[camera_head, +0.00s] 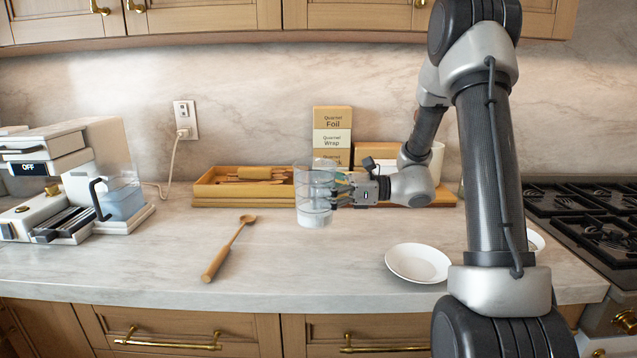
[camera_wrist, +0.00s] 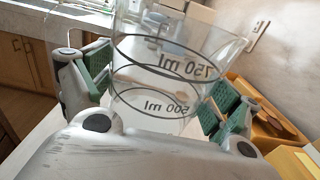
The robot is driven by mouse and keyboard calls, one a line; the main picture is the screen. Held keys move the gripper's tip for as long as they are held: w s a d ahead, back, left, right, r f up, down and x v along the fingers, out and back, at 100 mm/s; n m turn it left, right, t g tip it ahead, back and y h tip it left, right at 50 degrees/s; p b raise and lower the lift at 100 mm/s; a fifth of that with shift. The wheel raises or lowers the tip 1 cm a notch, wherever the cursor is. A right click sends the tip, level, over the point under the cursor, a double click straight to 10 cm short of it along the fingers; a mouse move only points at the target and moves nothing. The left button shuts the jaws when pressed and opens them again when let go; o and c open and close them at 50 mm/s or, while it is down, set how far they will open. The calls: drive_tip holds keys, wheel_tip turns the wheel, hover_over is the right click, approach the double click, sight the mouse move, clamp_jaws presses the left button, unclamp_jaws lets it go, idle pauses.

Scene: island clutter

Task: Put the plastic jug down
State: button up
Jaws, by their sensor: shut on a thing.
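The clear plastic jug (camera_head: 313,188) is upright over the middle of the counter, in front of the wooden tray. Its lower part looks white. My gripper (camera_head: 338,190) reaches it from the right and is shut on its side. In the wrist view the jug (camera_wrist: 165,70) stands between the green-padded fingers of my gripper (camera_wrist: 158,92), with 750 ml and 500 ml marks showing. I cannot tell whether the jug's base touches the counter (camera_head: 270,275). The base is hidden in the wrist view.
A wooden spoon (camera_head: 228,249) lies left of the jug. A white plate (camera_head: 417,263) lies to the right.

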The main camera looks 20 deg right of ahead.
drive_tip(key=shift+f, duration=2.85)
drive_tip(key=shift+f, duration=0.7)
drive_tip(key=o, duration=1.1)
drive_tip(key=shift+d, duration=0.1)
drive_tip(key=v, duration=1.2)
